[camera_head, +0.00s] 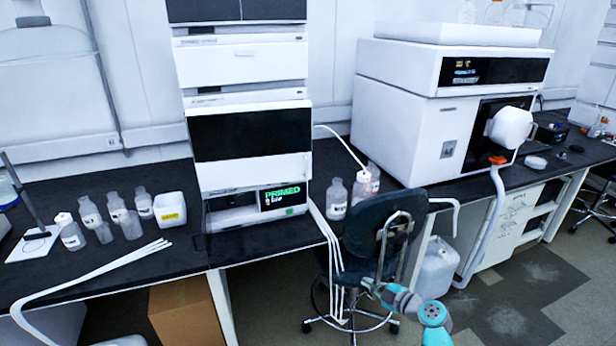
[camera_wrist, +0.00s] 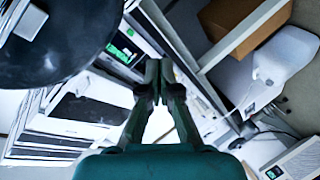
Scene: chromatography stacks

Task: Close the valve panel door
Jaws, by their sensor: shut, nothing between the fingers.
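The tall white instrument stack (camera_head: 245,95) stands on the black bench at centre left. Its lowest module has a small display (camera_head: 282,196) reading "PRIMED" in green. A green-lit display (camera_wrist: 118,54) also shows in the wrist view, tilted. I cannot make out which panel is the valve panel door, or whether it stands open. My gripper (camera_wrist: 160,70) is shut and empty in the wrist view, its fingers apart from the stack as far as I can tell.
A dark office chair (camera_head: 385,230) stands before the bench, close to my arm; its dark round part (camera_wrist: 65,40) fills the wrist view's upper left. White tubes (camera_head: 95,275) lie over the bench. Bottles (camera_head: 336,198) stand right of the stack. A cardboard box (camera_head: 188,310) is under the bench.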

